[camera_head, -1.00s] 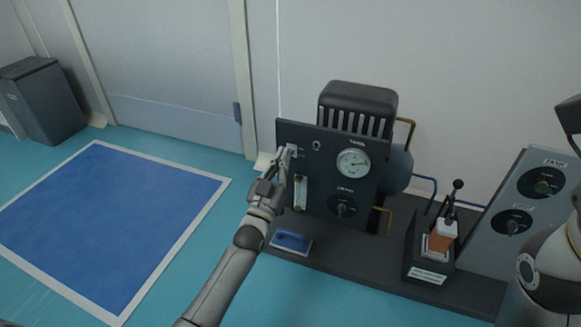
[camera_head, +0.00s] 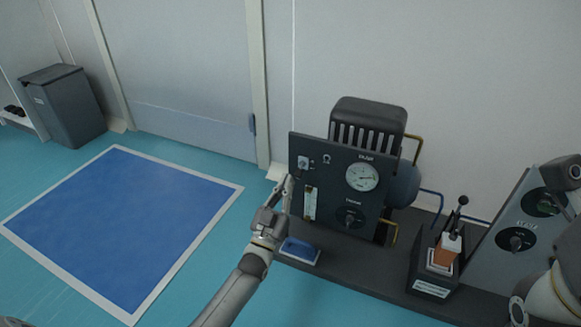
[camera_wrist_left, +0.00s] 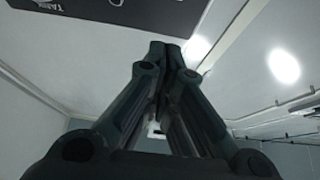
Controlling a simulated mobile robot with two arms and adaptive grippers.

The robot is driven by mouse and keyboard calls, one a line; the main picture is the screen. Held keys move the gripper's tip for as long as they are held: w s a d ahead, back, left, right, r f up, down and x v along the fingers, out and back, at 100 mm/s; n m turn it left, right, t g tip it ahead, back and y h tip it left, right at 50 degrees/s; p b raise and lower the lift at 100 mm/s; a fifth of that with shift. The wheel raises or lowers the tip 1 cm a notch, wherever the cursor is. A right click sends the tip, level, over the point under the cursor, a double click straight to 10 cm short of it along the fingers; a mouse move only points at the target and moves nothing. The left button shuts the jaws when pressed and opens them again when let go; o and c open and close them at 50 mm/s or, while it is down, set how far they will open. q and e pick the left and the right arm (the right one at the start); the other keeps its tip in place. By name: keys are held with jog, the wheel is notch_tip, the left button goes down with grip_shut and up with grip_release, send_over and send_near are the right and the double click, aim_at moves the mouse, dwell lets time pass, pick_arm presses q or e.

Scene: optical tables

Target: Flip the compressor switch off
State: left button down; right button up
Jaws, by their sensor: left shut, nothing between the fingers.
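The compressor's dark control panel (camera_head: 335,195) stands upright with a gauge (camera_head: 362,177), a knob (camera_head: 350,217) and a narrow flow tube. The switch (camera_head: 303,163) is a small light plate at the panel's upper left; its lever position is too small to tell. My left gripper (camera_head: 286,184) is shut and empty, just left of the panel and below the switch, apart from it. In the left wrist view the closed fingers (camera_wrist_left: 168,55) point up, with a corner of the panel (camera_wrist_left: 125,10) at the top. My right arm shows at the right edge; its gripper is not clearly seen.
A black ribbed compressor housing (camera_head: 367,122) rises behind the panel. A blue-topped block (camera_head: 298,250) lies on the dark base below it. A lever box (camera_head: 435,265) and a grey tank panel (camera_head: 520,225) stand to the right. A blue floor mat (camera_head: 120,225) is at left.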

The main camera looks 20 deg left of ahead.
pick_arm(q)
jog(key=shift+s+f+p, duration=0.35)
jog(key=shift+s+f, duration=1.4)
jog(key=shift+f, duration=0.3)
